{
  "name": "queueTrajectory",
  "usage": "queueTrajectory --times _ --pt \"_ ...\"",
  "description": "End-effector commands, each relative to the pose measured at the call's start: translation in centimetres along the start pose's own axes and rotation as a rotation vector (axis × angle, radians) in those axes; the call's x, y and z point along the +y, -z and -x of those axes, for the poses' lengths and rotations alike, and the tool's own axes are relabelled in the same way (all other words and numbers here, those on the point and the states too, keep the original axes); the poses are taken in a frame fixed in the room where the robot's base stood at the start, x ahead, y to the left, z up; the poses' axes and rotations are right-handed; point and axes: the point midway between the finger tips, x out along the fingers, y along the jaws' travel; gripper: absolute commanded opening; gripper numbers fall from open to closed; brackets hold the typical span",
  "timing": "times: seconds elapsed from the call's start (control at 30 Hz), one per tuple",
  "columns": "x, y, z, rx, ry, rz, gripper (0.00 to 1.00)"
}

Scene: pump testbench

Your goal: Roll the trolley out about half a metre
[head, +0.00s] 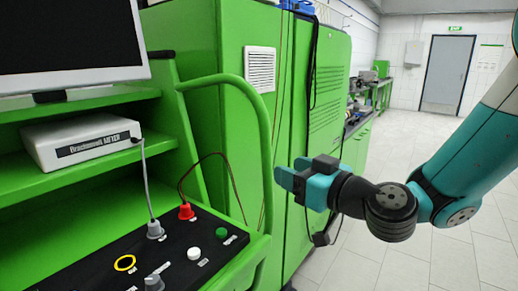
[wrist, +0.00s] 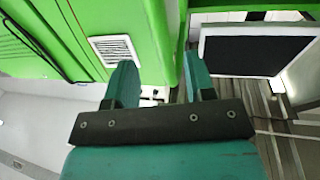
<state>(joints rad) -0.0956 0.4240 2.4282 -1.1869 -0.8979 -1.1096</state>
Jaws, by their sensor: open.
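The green trolley (head: 165,92) fills the left of the head view, with open shelves and a sloping black control panel (head: 130,262). Its curved green handle (head: 266,120) runs along its right side. My gripper (head: 287,172) is just right of the handle's upright part, fingers pointing left toward it. In the wrist view my gripper (wrist: 159,65) is open, and a green bar, seemingly the handle (wrist: 158,30), shows in the gap between the fingers. I cannot tell whether the fingertips reach around it or touch it. Nothing is gripped.
A monitor (head: 70,42) and a white meter box (head: 82,140) sit on the trolley's shelves. Tall green cabinets (head: 328,95) stand close behind my gripper. The tiled floor (head: 400,150) is clear at the right, up to a grey door (head: 447,75).

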Motion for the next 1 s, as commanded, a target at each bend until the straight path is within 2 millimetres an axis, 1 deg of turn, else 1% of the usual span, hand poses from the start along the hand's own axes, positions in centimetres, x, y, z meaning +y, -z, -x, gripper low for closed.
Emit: queueTrajectory --times 0.1,0.6,0.8,1.0 --pt "0.0 0.4 -1.4 0.000 0.002 -0.001 0.50" --pt "-0.1 0.4 -6.7 -0.001 0.002 -0.001 0.50" --pt "0.0 0.3 -8.3 0.000 0.001 0.001 0.50" --pt "-0.1 0.1 -9.1 0.000 0.001 0.000 0.50"
